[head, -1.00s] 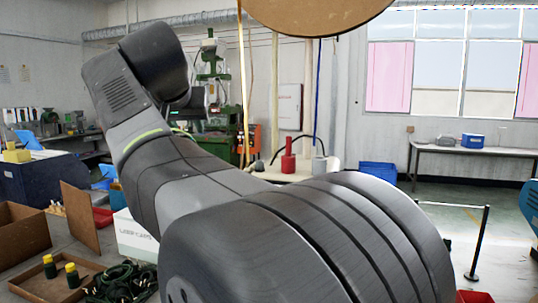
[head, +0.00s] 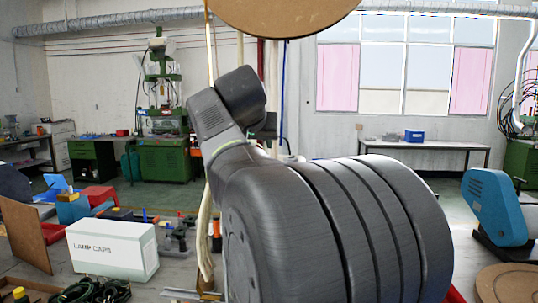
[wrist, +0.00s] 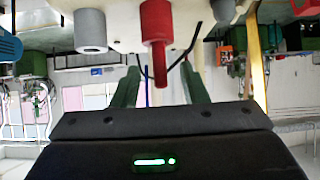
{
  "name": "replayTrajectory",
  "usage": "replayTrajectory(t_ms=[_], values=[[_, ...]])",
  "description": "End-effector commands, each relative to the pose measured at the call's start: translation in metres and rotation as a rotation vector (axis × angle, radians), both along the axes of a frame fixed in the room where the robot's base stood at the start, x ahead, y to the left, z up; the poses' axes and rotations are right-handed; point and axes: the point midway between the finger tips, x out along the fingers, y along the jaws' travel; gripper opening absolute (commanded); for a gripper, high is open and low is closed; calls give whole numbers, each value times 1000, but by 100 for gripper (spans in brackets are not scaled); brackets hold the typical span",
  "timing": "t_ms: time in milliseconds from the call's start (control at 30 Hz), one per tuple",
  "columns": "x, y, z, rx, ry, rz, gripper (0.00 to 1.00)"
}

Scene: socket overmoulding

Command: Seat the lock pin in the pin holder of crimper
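The wrist view is upside down. In it my gripper (wrist: 160,82) shows as two dark green fingers, set well apart, rising from the dark housing; I see nothing clamped between them. A red stepped cylinder (wrist: 156,22) stands on a pale tabletop (wrist: 120,12), with its narrow end reaching into the gap in the picture; contact with the fingers cannot be told. A grey cylinder (wrist: 90,32) with a hole stands beside it. I cannot identify the lock pin or the crimper's pin holder for sure. In the head view my arm hides the gripper and most of that table.
A white box (head: 112,249) and coiled dark cables (head: 92,291) lie at the lower left, with a brown panel (head: 26,238) beside them. A blue machine (head: 497,208) stands at right. A round brown disc (head: 284,12) hangs overhead. Open floor lies toward the back.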

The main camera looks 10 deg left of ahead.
Motion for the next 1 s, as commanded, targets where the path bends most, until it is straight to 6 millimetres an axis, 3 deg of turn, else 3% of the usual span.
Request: replayTrajectory(t_ms=[300, 633, 833, 1000], values=[[37, -1, -23, -3, 3, -2, 40], [43, 0, -28, -1, 1, 1, 40], [43, 0, -27, 0, 0, 0, 0], [43, 0, -27, 0, 0, 0, 0]])
